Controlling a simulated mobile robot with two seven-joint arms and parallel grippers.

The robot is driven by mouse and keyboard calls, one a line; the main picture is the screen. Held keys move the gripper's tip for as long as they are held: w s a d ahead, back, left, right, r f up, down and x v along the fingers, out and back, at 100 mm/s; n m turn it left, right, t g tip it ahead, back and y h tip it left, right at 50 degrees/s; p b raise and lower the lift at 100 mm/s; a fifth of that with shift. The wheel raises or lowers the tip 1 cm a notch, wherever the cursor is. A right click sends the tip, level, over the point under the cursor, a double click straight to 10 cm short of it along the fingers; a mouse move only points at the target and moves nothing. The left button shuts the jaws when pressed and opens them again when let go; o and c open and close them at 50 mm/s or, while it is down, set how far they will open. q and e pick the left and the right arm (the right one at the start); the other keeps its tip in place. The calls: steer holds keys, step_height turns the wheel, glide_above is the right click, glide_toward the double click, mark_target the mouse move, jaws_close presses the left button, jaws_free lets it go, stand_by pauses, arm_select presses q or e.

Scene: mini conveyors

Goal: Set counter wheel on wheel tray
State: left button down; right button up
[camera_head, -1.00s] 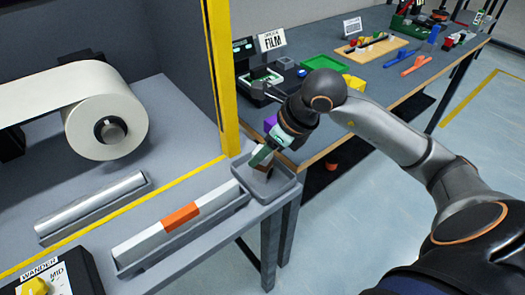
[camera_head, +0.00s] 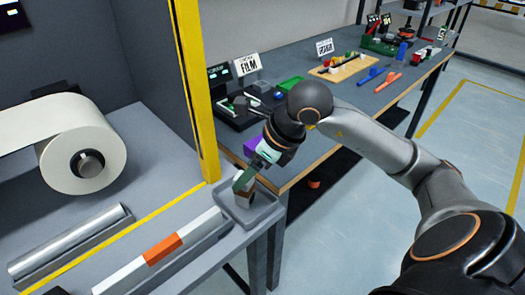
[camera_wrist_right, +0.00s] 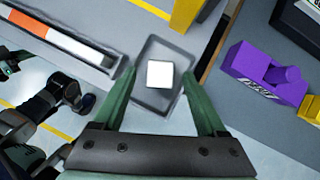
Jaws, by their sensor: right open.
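A small grey tray (camera_head: 265,214) stands at the right end of the grey machine table. A small block (camera_head: 243,198) with brown sides stands in it; its white square top (camera_wrist_right: 160,74) shows in the right wrist view. I cannot tell whether this block is the counter wheel; no clear wheel shape shows there. My right gripper (camera_head: 240,184) points down over the tray. Its green fingers are open, one on each side of the block in the wrist view, with gaps visible. My left gripper does not show.
A yellow post (camera_head: 195,90) rises just behind the tray. A white-and-orange bar (camera_head: 163,247) lies in a trough to the left, near a large white film roll (camera_head: 85,160). A purple holder (camera_wrist_right: 265,75) sits on the workbench, which bears several parts farther right.

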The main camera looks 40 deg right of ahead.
steer(key=v, duration=0.9)
steer(key=shift+p, duration=0.3)
